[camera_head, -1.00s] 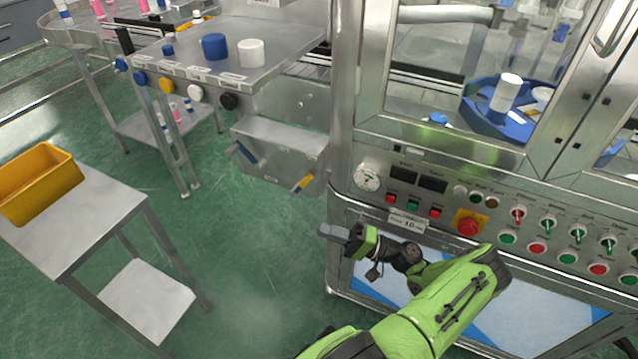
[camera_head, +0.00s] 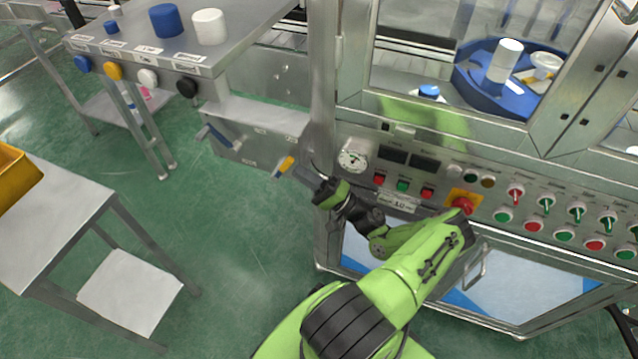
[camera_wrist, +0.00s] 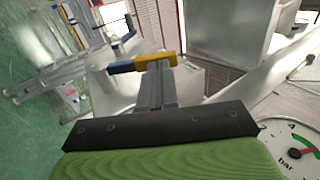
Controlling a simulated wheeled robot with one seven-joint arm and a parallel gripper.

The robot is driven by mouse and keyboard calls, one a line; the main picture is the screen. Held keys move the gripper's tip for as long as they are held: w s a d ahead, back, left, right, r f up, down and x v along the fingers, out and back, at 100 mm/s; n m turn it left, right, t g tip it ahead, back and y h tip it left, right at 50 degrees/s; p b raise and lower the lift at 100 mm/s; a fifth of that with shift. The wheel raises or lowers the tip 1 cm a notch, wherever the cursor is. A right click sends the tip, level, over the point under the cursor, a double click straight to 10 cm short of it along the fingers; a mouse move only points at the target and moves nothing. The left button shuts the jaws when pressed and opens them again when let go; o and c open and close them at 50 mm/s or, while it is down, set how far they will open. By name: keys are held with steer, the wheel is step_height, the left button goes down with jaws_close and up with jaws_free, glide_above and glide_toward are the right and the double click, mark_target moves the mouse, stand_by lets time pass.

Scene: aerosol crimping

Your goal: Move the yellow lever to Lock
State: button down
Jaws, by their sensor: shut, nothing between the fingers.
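The yellow lever (camera_head: 284,165) sticks out of the front of the grey metal box (camera_head: 250,150) left of the machine, with a blue part at its lower end. In the wrist view the yellow lever (camera_wrist: 156,60) lies across the picture with its blue end to the left, right at the tips of my gripper (camera_wrist: 155,75). My gripper (camera_head: 302,172) is shut and empty, close to the lever's right side in the head view. I cannot tell whether it touches the lever. A blue lever (camera_head: 217,137) sits further left on the same box.
The machine's control panel (camera_head: 460,185) with a pressure gauge (camera_head: 352,159) and a red emergency button (camera_head: 462,204) is right of my gripper. A steel shelf (camera_head: 190,45) with coloured knobs is above the box. A table (camera_head: 60,225) with a yellow bin (camera_head: 14,180) stands left.

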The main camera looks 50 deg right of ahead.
steer(key=shift+w+a+r, duration=0.15)
steer(key=shift+w+r, duration=0.1)
steer(key=shift+w, duration=0.2)
steer(key=shift+r+p, duration=0.15)
steer(key=shift+p, duration=0.2)
